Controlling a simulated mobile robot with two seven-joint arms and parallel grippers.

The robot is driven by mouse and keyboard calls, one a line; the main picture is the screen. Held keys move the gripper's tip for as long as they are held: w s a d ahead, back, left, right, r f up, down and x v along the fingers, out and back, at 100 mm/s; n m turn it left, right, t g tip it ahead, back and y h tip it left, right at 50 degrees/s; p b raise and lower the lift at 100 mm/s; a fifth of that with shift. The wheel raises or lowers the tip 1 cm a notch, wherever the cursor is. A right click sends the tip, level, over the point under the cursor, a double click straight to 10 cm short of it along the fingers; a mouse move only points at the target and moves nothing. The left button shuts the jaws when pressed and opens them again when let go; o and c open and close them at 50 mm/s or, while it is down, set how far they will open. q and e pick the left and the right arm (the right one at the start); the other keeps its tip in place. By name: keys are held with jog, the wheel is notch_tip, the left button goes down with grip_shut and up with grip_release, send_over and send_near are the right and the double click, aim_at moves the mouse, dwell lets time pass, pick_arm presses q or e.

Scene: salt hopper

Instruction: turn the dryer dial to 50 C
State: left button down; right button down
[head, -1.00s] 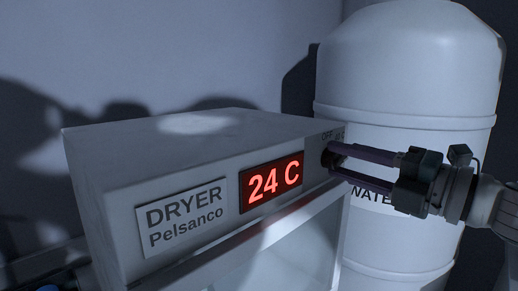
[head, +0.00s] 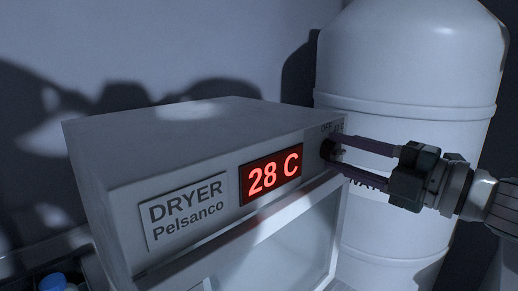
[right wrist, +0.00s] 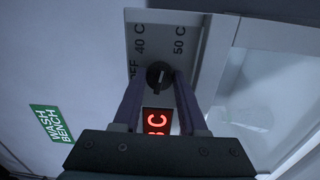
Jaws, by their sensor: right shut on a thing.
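The white dryer (head: 110,185) carries a sign reading "DRYER Pelsanco". Its red display (head: 271,175) reads 28 C. The dark round dial (right wrist: 158,76) sits on the panel (right wrist: 190,60), beside labels OFF, 40 C and 50 C. It has a pale mark whose exact direction I cannot tell. My right gripper (head: 334,152) reaches in from the right and is shut on the dial, with one finger on each side of it. In the head view the fingers largely hide the dial. My left gripper is not in view.
A large white water tank (head: 405,70) stands right behind the dryer, close to my right gripper. The dryer's glass front (head: 285,245) lies below the display. A blue-capped item (head: 53,281) sits at the bottom left. A green "WASH BENCH" sign (right wrist: 51,123) is on the wall.

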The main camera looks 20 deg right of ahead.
jog(key=shift+c, duration=2.2)
grip_release()
jog(key=b+v, duration=0.2)
jog(key=v, duration=0.8)
